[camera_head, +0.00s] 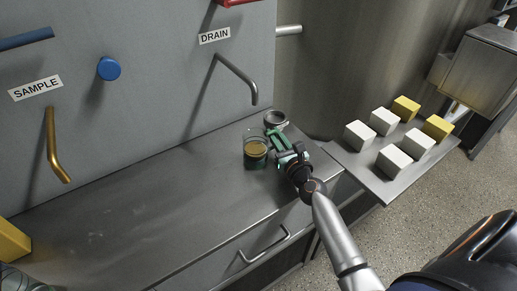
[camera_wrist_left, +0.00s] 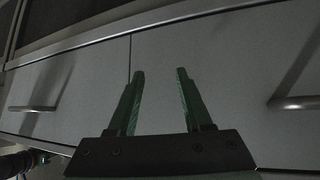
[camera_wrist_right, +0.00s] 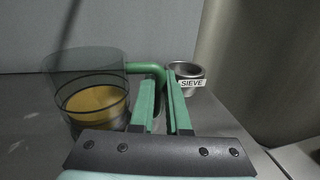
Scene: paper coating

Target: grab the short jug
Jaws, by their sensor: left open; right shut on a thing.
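The short jug (camera_head: 255,154) is a clear, wide jug with brown liquid in its lower part and a green handle. It stands upright on the steel counter below the DRAIN spout. In the right wrist view the jug (camera_wrist_right: 88,98) is at the left, its green handle (camera_wrist_right: 147,68) reaching between my fingers. My right gripper (camera_head: 275,143) is shut on that handle, to the right of the jug body. My left gripper (camera_wrist_left: 160,72) is open and empty in the left wrist view, in front of grey drawer fronts. The left gripper is not seen in the head view.
A small metal cup labelled SIEVE (camera_wrist_right: 187,72) stands just behind the jug. The DRAIN spout (camera_head: 237,78) and SAMPLE spout (camera_head: 54,146) stick out of the wall panel. White and yellow blocks sit on a side shelf (camera_head: 379,185). The counter's middle (camera_head: 150,210) is clear.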

